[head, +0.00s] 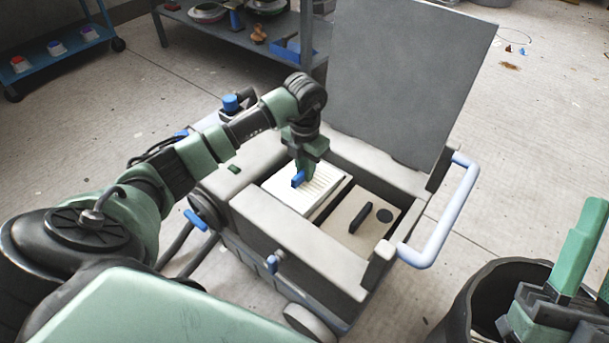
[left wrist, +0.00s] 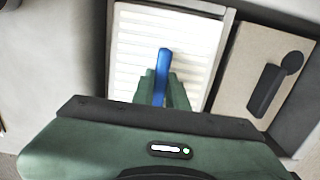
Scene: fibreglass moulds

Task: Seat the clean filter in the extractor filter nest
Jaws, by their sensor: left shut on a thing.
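The clean filter (head: 318,187) is a white pleated panel with a blue pull tab (head: 298,179). It lies in or just over the left compartment of the open extractor (head: 285,237); I cannot tell whether it rests fully down. It also shows in the left wrist view (left wrist: 200,45), roughly square to the compartment walls. My left gripper (head: 301,174) is shut on the blue tab, above the filter. The filter nest under it is hidden. My right gripper (head: 578,262) is at the lower right edge, partly cut off, away from the filter.
The extractor's grey lid (head: 405,75) stands open behind. A beige panel with a black handle (head: 360,217) fills the right compartment. A pale blue push bar (head: 447,217) juts out right. A black bin (head: 465,300) stands lower right. A shelf (head: 185,35) and blue cart (head: 60,62) stand behind.

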